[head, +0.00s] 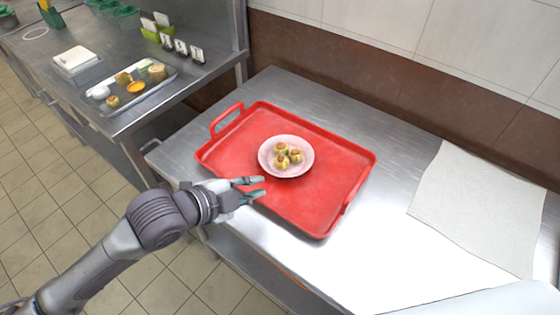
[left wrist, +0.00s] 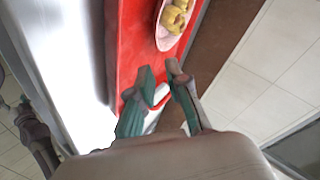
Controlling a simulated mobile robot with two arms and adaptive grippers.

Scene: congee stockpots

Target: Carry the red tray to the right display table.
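The red tray (head: 325,215) lies flat on a steel table (head: 290,88), with one raised handle at its left end and another at its right end. A pink-rimmed plate (head: 266,160) with several small yellow dumplings (head: 282,157) stands on the tray. My left gripper (head: 257,189) appears above the tray's near left edge. Its two fingers are apart with nothing held between them. In the left wrist view, the open fingers (left wrist: 160,68) show in front of the red tray (left wrist: 132,35), near its handle (left wrist: 161,94).
A pale textured sheet (head: 480,205) lies on the table right of the tray. A second steel counter (head: 45,45) at upper left holds a metal food tray (head: 122,103), a white box (head: 76,60) and small signs. A tiled wall with a brown lower band stands behind.

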